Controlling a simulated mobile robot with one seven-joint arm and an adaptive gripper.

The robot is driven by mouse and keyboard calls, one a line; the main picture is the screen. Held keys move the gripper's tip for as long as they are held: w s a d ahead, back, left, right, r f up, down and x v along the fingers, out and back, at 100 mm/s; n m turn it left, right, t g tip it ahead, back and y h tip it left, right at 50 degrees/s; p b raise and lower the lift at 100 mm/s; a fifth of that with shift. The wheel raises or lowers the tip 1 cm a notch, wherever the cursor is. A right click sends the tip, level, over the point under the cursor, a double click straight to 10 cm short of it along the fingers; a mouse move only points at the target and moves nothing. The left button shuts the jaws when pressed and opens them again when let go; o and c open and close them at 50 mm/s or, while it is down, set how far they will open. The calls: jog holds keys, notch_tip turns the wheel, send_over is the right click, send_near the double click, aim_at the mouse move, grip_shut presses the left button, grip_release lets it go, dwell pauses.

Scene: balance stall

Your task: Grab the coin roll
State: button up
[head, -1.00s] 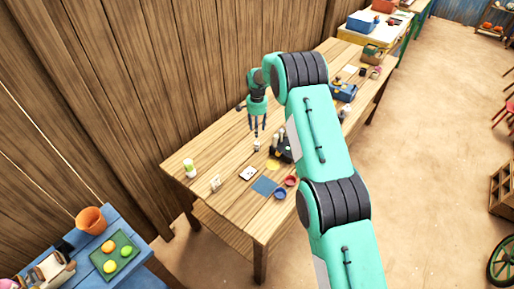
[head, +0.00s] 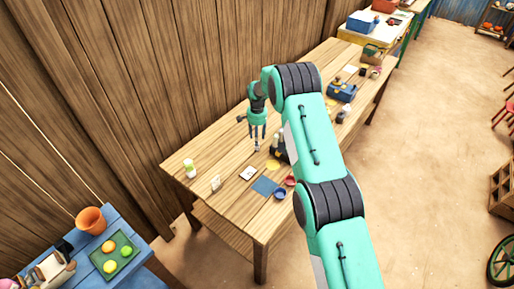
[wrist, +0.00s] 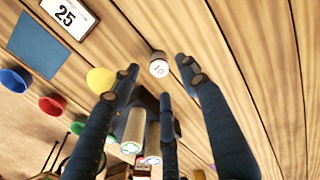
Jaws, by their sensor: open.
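A small pale cylinder marked "10" (wrist: 159,66), which looks like the coin roll, stands on the wooden table. In the head view this pale cylinder (head: 257,149) is small, just below my fingertips. My gripper (head: 257,138) points down over the table. In the wrist view my gripper (wrist: 158,80) has its dark fingers spread, with nothing between them. The cylinder shows just beyond the fingertips, apart from them as far as I can tell.
Two pale upright cylinders (wrist: 133,130) stand close by at a dark stand (head: 280,153), partly hidden by my fingers. A yellow dish (wrist: 101,81), red and blue bowls, a blue mat (wrist: 37,45) and a "25" card (wrist: 68,15) lie nearby.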

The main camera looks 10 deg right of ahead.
jog(key=shift+s+f, duration=0.1)
jog(key=shift+f, duration=2.35)
grip_shut()
